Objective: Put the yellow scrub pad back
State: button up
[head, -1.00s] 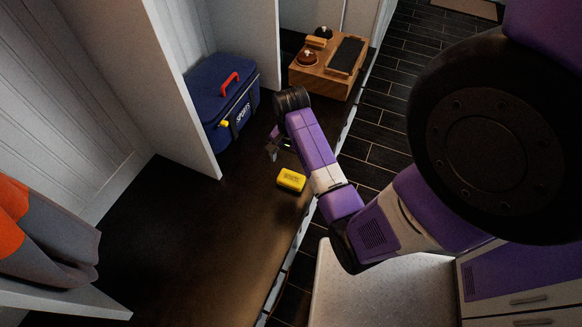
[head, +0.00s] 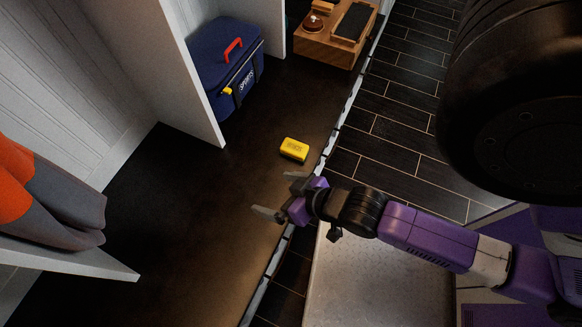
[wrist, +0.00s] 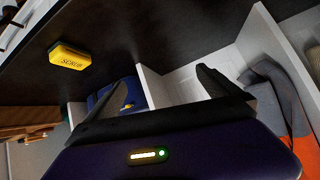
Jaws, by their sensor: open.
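The yellow scrub pad (head: 294,149) lies flat on the dark brown bench surface (head: 200,230), near its edge strip. It also shows in the wrist view (wrist: 69,56) at upper left, with dark lettering on its side. My gripper (head: 277,194) is open and empty, below and slightly left of the pad in the head view, apart from it. In the wrist view the open fingers (wrist: 166,80) stand wide apart with nothing between them. A wooden caddy (head: 325,50) with a brown round-topped brush and a dark inset panel stands at the top; its top edge is cut off.
A blue sports bag (head: 218,75) with a red handle stands in a cubby behind a white divider (head: 185,70). Grey and orange clothing (head: 55,205) hangs over a white ledge at left. Dark floor tiles (head: 400,125) lie right of the edge strip. The bench around the pad is clear.

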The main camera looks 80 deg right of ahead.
jog(key=s+a+r+n+t+y, duration=0.1)
jog(key=s+a+r+n+t, duration=0.1)
jog(key=r, duration=0.6)
jog(key=s+a+r+n+t+y, duration=0.2)
jog(key=a+r, duration=0.4)
jog(key=r, duration=0.3)
jog(key=shift+s+r+n+t, duration=0.15)
jog(key=shift+s+n+t, duration=0.4)
jog(key=shift+n, duration=0.45)
